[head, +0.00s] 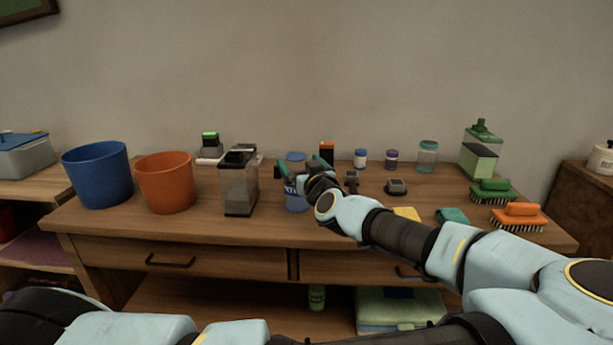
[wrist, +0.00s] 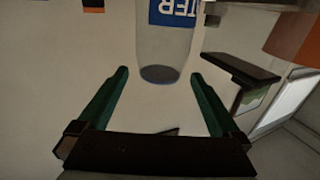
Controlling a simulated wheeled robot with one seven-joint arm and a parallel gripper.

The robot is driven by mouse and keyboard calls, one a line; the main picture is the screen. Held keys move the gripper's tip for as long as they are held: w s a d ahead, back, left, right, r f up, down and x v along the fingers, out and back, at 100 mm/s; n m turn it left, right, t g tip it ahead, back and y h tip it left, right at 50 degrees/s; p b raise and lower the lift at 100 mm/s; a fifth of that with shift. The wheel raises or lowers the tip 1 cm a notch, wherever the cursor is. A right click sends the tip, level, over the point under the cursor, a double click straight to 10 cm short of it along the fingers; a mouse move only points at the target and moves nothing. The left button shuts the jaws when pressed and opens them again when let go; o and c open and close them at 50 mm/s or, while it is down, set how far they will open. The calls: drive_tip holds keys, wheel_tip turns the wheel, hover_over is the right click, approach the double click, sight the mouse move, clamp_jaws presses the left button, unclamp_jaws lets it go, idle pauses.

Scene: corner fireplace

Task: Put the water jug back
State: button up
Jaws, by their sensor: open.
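The water jug (head: 297,203) stands on the wooden table, clear with a blue lid and a blue label. My gripper (head: 297,172) is in front of it and hides its middle. In the wrist view the jug (wrist: 165,52) shows its blue label, with part of the lettering readable. My gripper (wrist: 159,73) is open there, its two green fingers apart. The jug's lower end lies between the fingertips in that picture.
A blue bucket (head: 98,174), an orange bucket (head: 166,184) and a clear black-topped container (head: 239,184) stand to the left. Small jars (head: 360,158) line the back. Green (head: 492,190) and orange (head: 518,216) brushes lie at the right. My arm crosses the table's right half.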

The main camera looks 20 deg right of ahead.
drive_tip(key=s, duration=0.3)
drive_tip(key=shift+s+a, duration=0.2)
drive_tip(key=shift+s, duration=0.15)
drive_tip(key=shift+s+p, duration=0.3)
drive_tip(key=shift+p, duration=0.2)
drive_tip(key=shift+s+a+p, duration=0.1)
drive_tip(key=shift+s+p, duration=0.2)
drive_tip(key=shift+s, duration=0.35)
